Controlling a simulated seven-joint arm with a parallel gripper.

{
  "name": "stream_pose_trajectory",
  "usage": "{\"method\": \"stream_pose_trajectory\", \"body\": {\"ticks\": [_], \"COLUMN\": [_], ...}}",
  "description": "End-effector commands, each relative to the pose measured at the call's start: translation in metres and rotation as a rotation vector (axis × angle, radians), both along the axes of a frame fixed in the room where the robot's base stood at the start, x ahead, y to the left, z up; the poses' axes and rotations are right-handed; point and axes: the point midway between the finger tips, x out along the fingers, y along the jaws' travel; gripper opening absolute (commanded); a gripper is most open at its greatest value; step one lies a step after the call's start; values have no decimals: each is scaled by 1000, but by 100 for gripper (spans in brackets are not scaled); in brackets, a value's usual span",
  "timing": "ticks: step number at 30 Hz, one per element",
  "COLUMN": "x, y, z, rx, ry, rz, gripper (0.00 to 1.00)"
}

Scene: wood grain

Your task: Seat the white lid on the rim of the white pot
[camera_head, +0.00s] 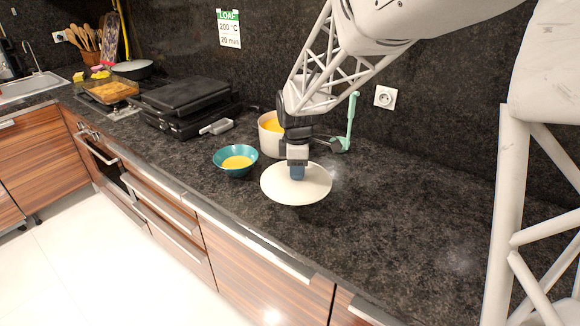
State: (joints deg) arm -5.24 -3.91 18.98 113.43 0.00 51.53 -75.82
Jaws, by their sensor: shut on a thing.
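The white lid (313,186) is a flat round disc under my gripper (297,172), to the front right of the pot. My gripper points down and is shut on the lid near its middle; the fingers hide the grip point. Whether the lid touches the counter or hangs just above it, I cannot tell. The white pot (267,142) stands behind and to the left of the lid, open, with yellow contents showing. My gripper and arm hide the pot's right side.
A teal bowl (236,160) with yellow contents stands left of the lid. A mint-green utensil (350,122) stands behind, to the right of the pot. A black grill (185,103) is farther left. The dark counter (420,215) is clear on the right.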

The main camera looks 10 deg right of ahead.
Motion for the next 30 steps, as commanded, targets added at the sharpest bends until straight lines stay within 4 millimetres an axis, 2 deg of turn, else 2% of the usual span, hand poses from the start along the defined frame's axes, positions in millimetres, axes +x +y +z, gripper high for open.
{"method": "stream_pose_trajectory", "body": {"ticks": [1,6,30], "x": [12,48,207], "y": [0,1,-1], "z": [4,15,58], "rx": [0,0,0], "ry": [-1,-1,-1], "rz": [0,0,-1], "gripper": [0,0,0]}}
